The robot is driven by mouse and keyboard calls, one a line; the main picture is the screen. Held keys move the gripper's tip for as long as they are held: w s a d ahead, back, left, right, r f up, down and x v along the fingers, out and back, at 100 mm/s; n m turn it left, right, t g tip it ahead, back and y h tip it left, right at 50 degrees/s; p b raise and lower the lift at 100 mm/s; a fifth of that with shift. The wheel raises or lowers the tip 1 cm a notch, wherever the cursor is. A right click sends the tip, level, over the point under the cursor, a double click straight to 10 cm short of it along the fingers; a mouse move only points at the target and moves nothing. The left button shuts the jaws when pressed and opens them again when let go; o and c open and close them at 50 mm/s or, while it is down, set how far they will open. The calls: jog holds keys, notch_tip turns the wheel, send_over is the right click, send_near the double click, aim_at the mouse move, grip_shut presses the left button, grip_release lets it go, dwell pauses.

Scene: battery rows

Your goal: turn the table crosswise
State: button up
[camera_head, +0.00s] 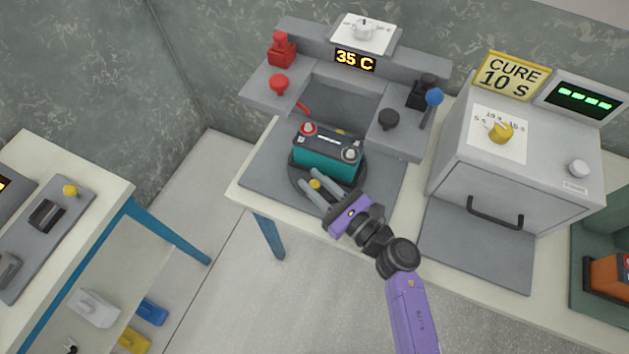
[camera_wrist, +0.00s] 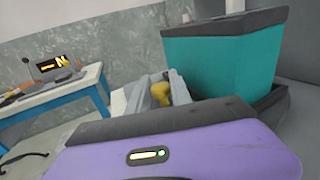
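The round dark turntable (camera_head: 297,183) sits on a grey plate at the front of the station. A teal battery (camera_head: 325,161) with a black top stands upright on it, its long side running roughly left to right. The battery has a red terminal at left and a pale one at right. A yellow knob (camera_head: 315,184) is at the turntable's front edge. My gripper (camera_head: 312,180) reaches in from the front right, with its narrowly spaced fingers on both sides of the knob. The wrist view shows the knob (camera_wrist: 160,93) between the fingers, and the battery (camera_wrist: 222,62) close at right.
Behind the battery is a grey recess under a "35 C" display (camera_head: 355,60). A red knob (camera_head: 279,84) is at left, a blue-tipped lever (camera_head: 433,98) at right. A closed "CURE 10 S" oven (camera_head: 510,170) stands farther right. Another table (camera_head: 105,190) is at left.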

grip_shut()
jog(key=shift+d, duration=0.2)
dwell(1.3)
jog(key=shift+s+d+f+n+g+y+b, duration=0.1)
jog(key=shift+d+n+g+y+b, duration=0.3)
jog(key=shift+n+g+y+b, duration=0.5)
jog(key=d+n+g+y+b, duration=0.1)
jog(key=g+b, duration=0.1)
jog(key=shift+d+f+n+g, duration=0.1)
jog(key=shift+d+n+g, duration=0.1)
jog(key=shift+n+g, duration=0.2)
jog(key=d+n+g+y+b, duration=0.1)
jog(key=g+b, duration=0.1)
jog(key=b, duration=0.1)
jog(key=shift+s+n+b, duration=0.1)
jog(key=shift+n+b, duration=0.2)
jog(key=shift+b, duration=0.05)
jog(key=shift+d+g, duration=0.1)
jog(key=shift+g, duration=0.4)
jog(key=shift+d+r+n+g+b, duration=0.1)
jog(key=shift+r+n+g+b, duration=0.15)
jog(key=shift+n+b, duration=0.2)
